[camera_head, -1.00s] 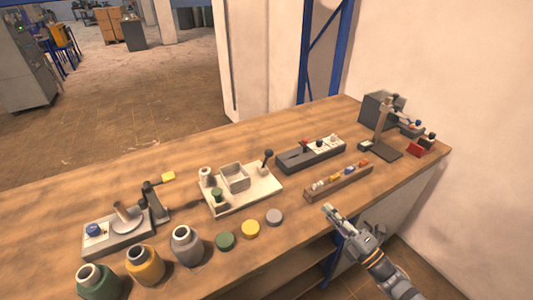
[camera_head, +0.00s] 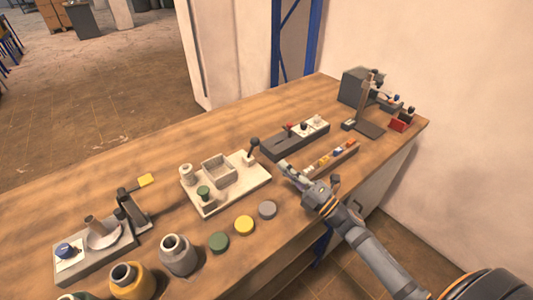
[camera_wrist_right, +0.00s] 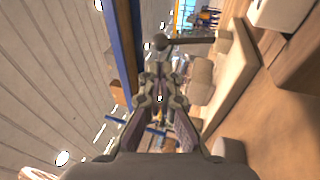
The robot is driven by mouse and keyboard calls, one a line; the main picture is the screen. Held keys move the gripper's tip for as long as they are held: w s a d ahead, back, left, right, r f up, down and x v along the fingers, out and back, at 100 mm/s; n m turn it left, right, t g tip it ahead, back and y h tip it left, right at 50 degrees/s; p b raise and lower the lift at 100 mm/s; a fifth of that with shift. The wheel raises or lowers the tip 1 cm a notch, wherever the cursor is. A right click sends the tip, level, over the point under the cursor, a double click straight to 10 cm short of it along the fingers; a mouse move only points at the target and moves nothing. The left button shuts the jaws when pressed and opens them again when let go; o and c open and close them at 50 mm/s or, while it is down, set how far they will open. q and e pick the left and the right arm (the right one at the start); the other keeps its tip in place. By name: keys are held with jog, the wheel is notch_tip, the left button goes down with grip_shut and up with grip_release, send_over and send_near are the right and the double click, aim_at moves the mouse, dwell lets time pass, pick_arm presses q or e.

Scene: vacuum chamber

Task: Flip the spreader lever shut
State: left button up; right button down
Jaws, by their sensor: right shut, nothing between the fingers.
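A lever with a dark ball knob (camera_head: 254,143) stands upright at the right end of a cream fixture plate (camera_head: 232,194); I take it as the spreader lever, though no label shows. The plate also carries a square open box (camera_head: 218,170) and a post with a green top (camera_head: 204,192). My right gripper (camera_head: 283,164) is shut and empty, to the right of the lever and apart from it. In the right wrist view the knob (camera_wrist_right: 160,44) shows just beyond the shut fingertips (camera_wrist_right: 160,72), with its rod running right to the plate. My left gripper is out of view.
A dark block with small knobs (camera_head: 295,138) lies behind my right gripper, and a narrow wooden rack (camera_head: 333,160) lies beside it. Round lids and jars (camera_head: 180,255) stand along the front edge. Bare table lies behind the fixture.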

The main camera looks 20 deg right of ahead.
pick_arm(q)
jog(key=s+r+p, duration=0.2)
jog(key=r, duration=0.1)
jog(key=shift+p, duration=0.4)
pick_arm(e)
jog(key=x, duration=0.8)
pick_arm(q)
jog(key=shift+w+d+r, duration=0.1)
